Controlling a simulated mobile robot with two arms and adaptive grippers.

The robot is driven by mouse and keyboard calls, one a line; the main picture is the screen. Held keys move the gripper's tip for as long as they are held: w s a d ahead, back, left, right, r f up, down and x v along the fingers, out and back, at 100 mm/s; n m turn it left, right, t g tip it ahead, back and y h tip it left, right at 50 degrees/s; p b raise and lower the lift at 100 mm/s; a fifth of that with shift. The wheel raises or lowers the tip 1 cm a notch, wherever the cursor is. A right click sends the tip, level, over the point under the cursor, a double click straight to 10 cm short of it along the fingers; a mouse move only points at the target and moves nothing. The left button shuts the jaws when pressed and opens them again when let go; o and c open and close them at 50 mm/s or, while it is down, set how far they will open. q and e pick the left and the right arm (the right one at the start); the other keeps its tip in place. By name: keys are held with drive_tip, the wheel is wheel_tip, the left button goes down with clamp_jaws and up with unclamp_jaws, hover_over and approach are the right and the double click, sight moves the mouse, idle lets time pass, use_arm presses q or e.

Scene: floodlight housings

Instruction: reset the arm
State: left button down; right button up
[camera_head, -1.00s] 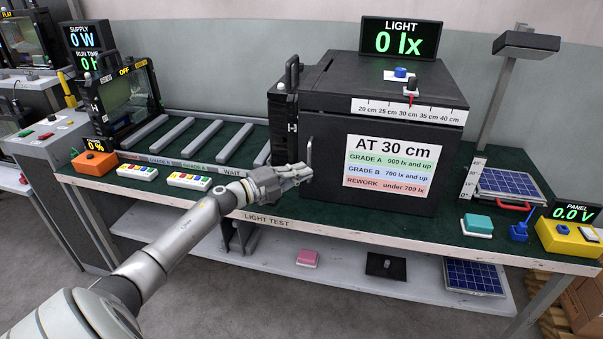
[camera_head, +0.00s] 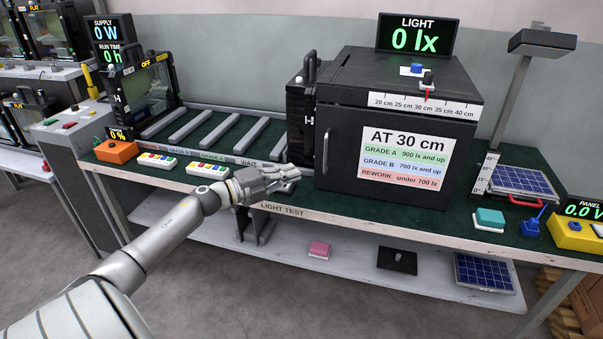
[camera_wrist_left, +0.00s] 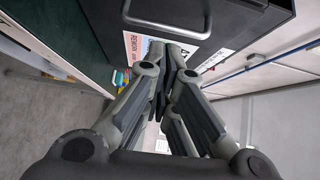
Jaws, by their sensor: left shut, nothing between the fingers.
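My left gripper (camera_head: 288,178) is shut and empty. It is in front of the black light test box (camera_head: 330,185), left of the door handle (camera_head: 325,152), with a gap between fingers and handle. In the left wrist view the gripper (camera_wrist_left: 168,85) points at the box front, and the handle (camera_wrist_left: 165,25) shows just beyond the fingertips. The box door is closed and carries a grade sign (camera_head: 403,158). My left arm reaches in from the lower left over the bench's front edge. My right gripper is in neither view.
The green-topped bench (camera_head: 345,206) holds a row of grey rails (camera_head: 190,128), two button strips (camera_head: 208,169) and an orange box (camera_head: 116,151) on the left. A teal block (camera_head: 490,218), a solar panel (camera_head: 522,180) and a yellow box (camera_head: 575,232) stand on the right.

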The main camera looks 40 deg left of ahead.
use_arm(q)
drive_tip(key=shift+a+v, duration=0.2)
drive_tip(key=shift+v, duration=0.8)
drive_tip(key=shift+a+v, duration=0.2)
drive_tip(key=shift+v, duration=0.75)
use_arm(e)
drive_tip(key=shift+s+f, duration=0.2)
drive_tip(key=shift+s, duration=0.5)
